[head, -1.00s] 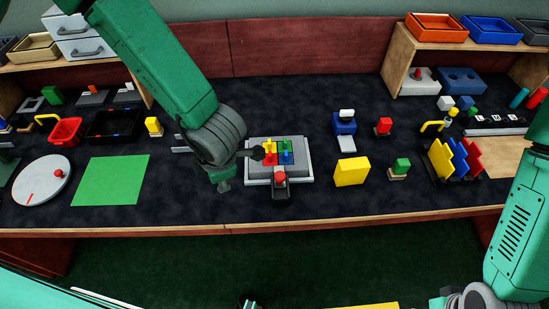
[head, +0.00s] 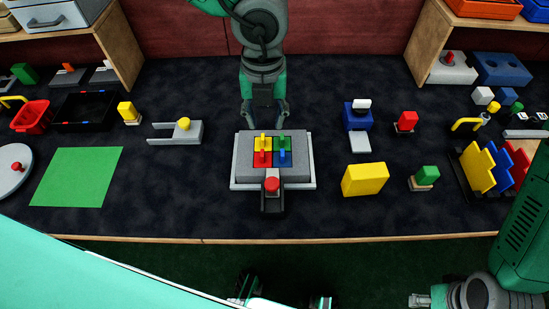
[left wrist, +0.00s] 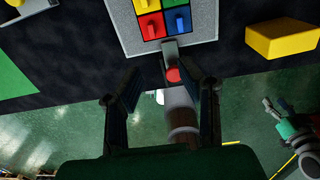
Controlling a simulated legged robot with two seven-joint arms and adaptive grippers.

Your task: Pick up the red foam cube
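A red block (head: 407,119), cube-like, sits on a small stand right of the middle in the head view. A rounder red piece (head: 272,185) sits on a dark mount in front of the board with coloured squares (head: 300,143); it also shows in the left wrist view (left wrist: 173,75). I cannot tell for certain which is the foam cube.
A yellow block (head: 365,179) and a green block (head: 427,175) stand right of the board. A green mat (head: 77,177) and a fork-shaped grey bracket with a yellow ball (head: 183,124) are left. Yellow, blue and red stepped panels (head: 478,167) stand far right. The table's front edge (head: 350,238) is clear.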

